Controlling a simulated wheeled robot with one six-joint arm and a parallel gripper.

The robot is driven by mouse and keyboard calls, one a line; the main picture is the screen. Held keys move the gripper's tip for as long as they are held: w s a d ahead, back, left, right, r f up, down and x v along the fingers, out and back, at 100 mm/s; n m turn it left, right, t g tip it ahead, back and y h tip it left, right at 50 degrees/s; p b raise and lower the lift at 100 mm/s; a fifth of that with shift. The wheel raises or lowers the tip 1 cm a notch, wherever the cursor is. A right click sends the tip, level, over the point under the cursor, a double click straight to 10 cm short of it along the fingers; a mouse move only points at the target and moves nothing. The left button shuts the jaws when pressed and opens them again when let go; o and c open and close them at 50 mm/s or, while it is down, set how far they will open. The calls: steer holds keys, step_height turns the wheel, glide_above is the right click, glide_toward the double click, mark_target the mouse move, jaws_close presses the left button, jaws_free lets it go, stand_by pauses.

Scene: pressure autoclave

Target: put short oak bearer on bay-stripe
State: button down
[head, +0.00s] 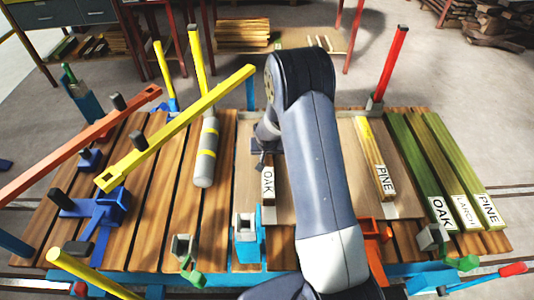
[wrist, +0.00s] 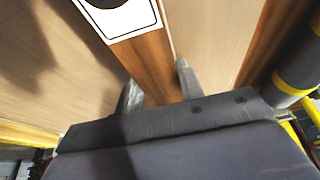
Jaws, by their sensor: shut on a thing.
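The short oak bearer (head: 268,204) lies along the light board on the slatted deck, with its white OAK label towards the near side. In the wrist view the bearer (wrist: 148,62) runs between the two fingers of my gripper (wrist: 156,82), which is shut on it. Part of its white label shows at the top of that view. In the head view my arm hides most of the gripper and the bearer's far part. I cannot tell for certain which marking is the bay-stripe.
A short pine bearer (head: 377,160) lies on the board's right. Longer labelled oak (head: 425,180), larch (head: 447,178) and pine (head: 469,178) pieces lie at the far right.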

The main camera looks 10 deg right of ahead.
steer(key=shift+f, duration=0.15)
steer(key=c, duration=0.9)
jaws_free()
steer(key=shift+r, duration=0.35)
steer(key=v, duration=1.1)
steer(key=shift+s+a+r, duration=0.1)
steer(key=shift+r, duration=0.2)
